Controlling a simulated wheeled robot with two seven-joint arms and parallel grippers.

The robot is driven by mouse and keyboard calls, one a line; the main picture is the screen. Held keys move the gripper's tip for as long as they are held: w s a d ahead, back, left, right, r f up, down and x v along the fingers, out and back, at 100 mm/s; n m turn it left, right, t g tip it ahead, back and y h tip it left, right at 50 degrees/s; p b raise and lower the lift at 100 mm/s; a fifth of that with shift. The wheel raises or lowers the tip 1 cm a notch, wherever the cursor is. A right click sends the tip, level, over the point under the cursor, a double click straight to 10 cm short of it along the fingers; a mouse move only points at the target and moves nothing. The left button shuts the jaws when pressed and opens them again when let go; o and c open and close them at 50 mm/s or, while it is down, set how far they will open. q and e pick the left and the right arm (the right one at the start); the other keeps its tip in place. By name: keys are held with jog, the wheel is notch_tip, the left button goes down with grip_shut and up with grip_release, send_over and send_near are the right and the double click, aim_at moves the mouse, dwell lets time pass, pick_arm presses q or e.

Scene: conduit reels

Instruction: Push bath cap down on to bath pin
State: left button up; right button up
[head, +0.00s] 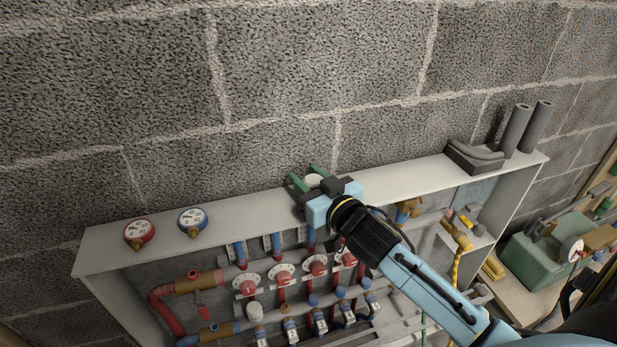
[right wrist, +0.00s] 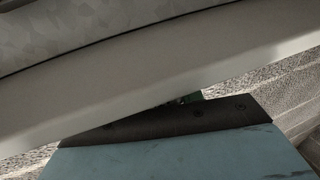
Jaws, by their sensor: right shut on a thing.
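My right gripper (head: 308,182) is at the top of the cabinet, over the back of its pale top board. Its green fingers are shut on a small white round thing (head: 313,181), which looks like a cap; I cannot read a label on it. The gripper body hides what lies under it. In the right wrist view the gripper's black and blue body (right wrist: 190,120) shows, with a bit of green at the tip; the cap cannot be made out there. I cannot tell which pin is the bath pin. My left gripper is not in view.
The cabinet top (head: 250,206) bears a red gauge (head: 139,233), a blue gauge (head: 192,220), and grey pipe insulation (head: 515,130) at the right. Inside are red valve heads (head: 282,276) and a pale knob (head: 255,312). A block wall (head: 270,90) rises behind. A green toolbox (head: 548,260) stands right.

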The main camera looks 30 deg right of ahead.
jog(key=o, duration=1)
jog(key=shift+c, duration=0.2)
jog(key=shift+f+b, duration=0.15)
jog(key=shift+b, duration=0.15)
jog(key=shift+s, duration=0.35)
jog(key=s+b, duration=0.1)
jog(key=s, duration=1.1)
jog(key=shift+s+d, duration=0.3)
jog(key=shift+s, duration=0.05)
